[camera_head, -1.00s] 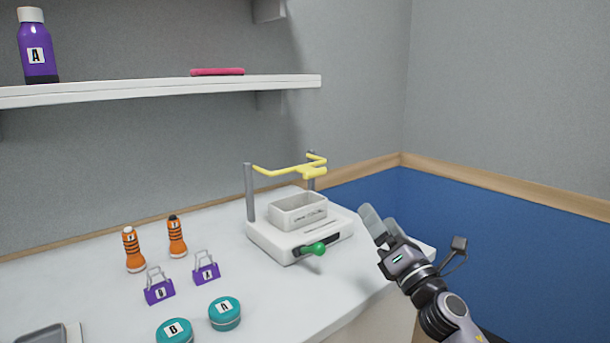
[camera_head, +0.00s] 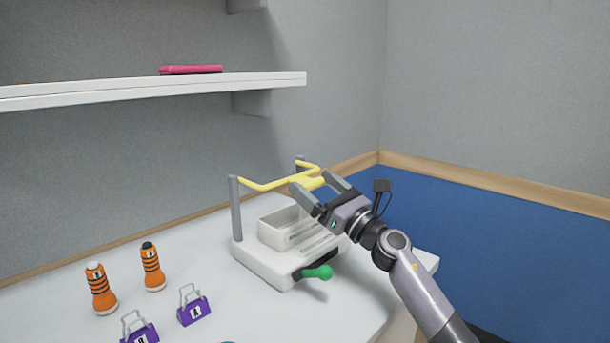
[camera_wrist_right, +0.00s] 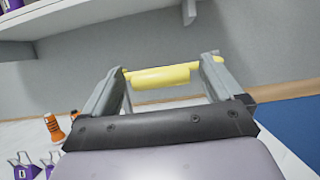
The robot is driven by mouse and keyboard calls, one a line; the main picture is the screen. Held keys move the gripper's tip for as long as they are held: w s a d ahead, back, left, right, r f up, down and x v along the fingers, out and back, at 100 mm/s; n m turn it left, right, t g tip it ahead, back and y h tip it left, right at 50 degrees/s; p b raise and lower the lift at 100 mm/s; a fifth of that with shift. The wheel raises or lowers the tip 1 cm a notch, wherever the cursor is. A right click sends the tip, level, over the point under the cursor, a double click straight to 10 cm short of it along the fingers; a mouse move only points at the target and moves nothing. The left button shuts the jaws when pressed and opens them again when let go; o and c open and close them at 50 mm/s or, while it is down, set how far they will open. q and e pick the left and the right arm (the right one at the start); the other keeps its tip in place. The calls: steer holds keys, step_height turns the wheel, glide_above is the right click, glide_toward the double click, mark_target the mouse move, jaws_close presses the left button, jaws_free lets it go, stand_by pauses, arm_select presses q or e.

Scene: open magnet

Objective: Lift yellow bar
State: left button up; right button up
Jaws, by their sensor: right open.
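The yellow bar (camera_head: 262,186) spans two grey posts on the white device (camera_head: 268,267), above its box-shaped tray (camera_head: 284,226). My right gripper (camera_head: 320,186) is open at the bar's thicker yellow handle (camera_head: 313,183). In the right wrist view the handle (camera_wrist_right: 160,77) lies between the two open fingers (camera_wrist_right: 164,88), one on each side. I cannot tell whether a finger touches it. A green-knobbed lever (camera_head: 318,272) sticks out of the device's front. My left gripper is not in view.
Orange bottles (camera_head: 152,267) and purple weight-like blocks with handles (camera_head: 194,306) stand on the white table left of the device. A white shelf (camera_head: 150,88) with a pink item (camera_head: 190,70) is above. The blue wall is at the right.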

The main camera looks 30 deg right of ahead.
mark_target(306, 181)
steer(key=shift+x, duration=1.65)
steer(key=shift+c, duration=0.3)
steer(key=c, duration=1.4)
steer(key=shift+o, duration=0.2)
steer(key=shift+r, duration=0.1)
steer(key=shift+r, duration=0.4)
